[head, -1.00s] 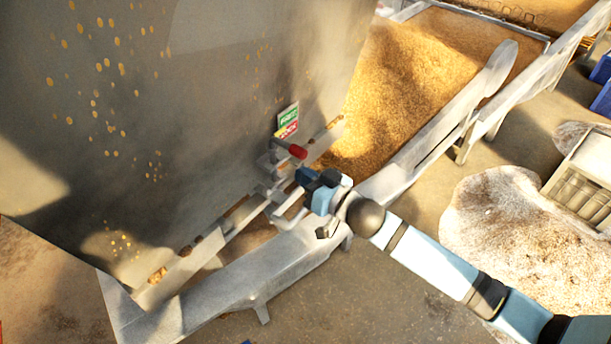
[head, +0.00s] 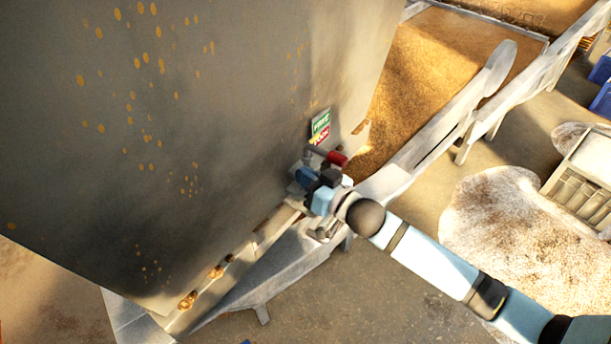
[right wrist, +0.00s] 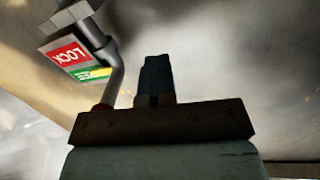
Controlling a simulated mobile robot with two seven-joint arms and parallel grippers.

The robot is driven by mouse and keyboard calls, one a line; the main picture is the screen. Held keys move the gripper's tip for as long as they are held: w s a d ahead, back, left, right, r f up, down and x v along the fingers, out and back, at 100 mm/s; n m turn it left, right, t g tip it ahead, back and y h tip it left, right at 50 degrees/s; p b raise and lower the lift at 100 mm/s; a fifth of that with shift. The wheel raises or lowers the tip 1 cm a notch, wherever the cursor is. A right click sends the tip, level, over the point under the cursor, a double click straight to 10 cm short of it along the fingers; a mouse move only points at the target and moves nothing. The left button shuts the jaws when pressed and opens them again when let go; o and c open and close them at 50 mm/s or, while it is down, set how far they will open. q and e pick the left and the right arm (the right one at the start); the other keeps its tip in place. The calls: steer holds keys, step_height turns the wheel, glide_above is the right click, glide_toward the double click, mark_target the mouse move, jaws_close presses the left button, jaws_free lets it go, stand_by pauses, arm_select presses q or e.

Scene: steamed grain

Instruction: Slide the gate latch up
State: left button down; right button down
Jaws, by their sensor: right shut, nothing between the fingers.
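The gate latch is a grey bent bar with a red-tipped handle (head: 337,158). It sits on the large grey panel (head: 230,120), just below a green and red sign (head: 320,127). My right gripper (head: 307,176) is shut and empty, close beside the latch and just below and left of the red tip. In the right wrist view the shut fingers (right wrist: 155,78) stand right of the latch's grey bar (right wrist: 115,75), with a visible gap. The red end is partly hidden by the gripper body. The sign (right wrist: 72,58) reads "LOCK". My left gripper is out of view.
The panel's lower edge lies along a pale metal trough frame (head: 265,270). Golden grain (head: 425,85) fills the bed at the upper right. A pale crate (head: 590,165) and spilled grain (head: 510,230) lie on the floor at the right.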

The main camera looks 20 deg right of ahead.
steer(key=c, duration=0.8)
jaws_free()
steer(key=shift+c, duration=0.2)
